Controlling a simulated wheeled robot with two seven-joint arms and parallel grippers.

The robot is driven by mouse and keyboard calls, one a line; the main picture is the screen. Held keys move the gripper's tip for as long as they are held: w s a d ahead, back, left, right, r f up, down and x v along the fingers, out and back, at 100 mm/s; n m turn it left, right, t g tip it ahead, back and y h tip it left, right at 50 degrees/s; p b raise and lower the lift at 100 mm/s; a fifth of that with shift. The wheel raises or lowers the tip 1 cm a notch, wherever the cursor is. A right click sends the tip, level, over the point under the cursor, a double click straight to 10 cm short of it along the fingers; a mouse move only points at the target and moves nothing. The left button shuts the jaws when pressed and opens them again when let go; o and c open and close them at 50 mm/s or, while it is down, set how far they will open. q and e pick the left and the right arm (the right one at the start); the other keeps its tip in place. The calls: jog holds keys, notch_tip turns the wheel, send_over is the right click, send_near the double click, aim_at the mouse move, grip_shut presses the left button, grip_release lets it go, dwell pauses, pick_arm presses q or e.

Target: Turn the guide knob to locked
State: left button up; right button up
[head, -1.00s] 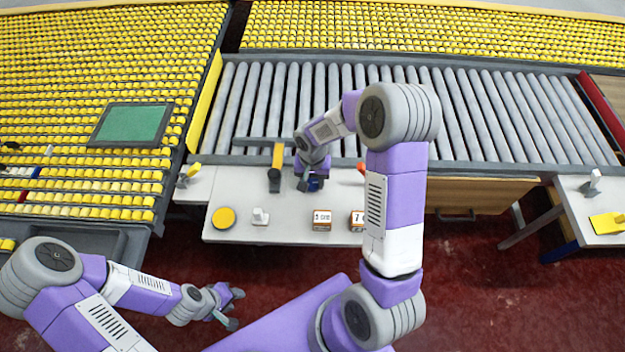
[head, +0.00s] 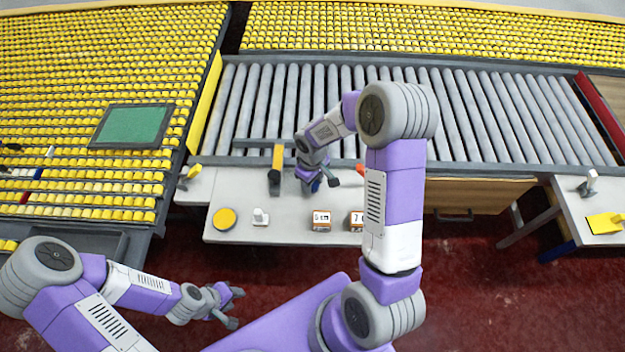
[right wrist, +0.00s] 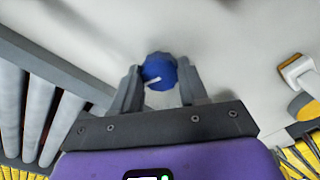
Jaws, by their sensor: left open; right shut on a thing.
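The guide knob (right wrist: 158,72) is round and blue with a white pointer mark on its face, seen in the right wrist view. It sits on the pale table top. My right gripper (right wrist: 160,84) has one finger on each side of the knob and is shut on it. In the head view my right gripper (head: 322,183) reaches down over the table, and it mostly hides the knob. No lock marking can be read beside the knob. My left gripper (head: 232,307) is open and empty, low over the floor in front of the table.
The white table (head: 245,187) carries a yellow disc (head: 224,218), a small white part (head: 261,217) and two labelled boxes, one of them here (head: 321,220). A yellow-topped post (head: 276,168) stands just left of my right gripper. A roller conveyor (head: 500,120) lies behind.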

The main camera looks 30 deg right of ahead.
jog(key=n+p, duration=0.1)
jog(key=n, duration=0.4)
jog(key=shift+r+n, duration=0.1)
jog(key=shift+n, duration=0.2)
jog(key=n+p, duration=0.2)
jog(key=n, duration=0.3)
jog(key=shift+w, duration=0.1)
jog(key=shift+n, duration=0.3)
jog(key=o, duration=1.1)
jog(key=shift+c, duration=0.2)
notch_tip(320, 180, up, 8)
jog(key=shift+f+p, duration=0.25)
jog(key=shift+p, duration=0.65)
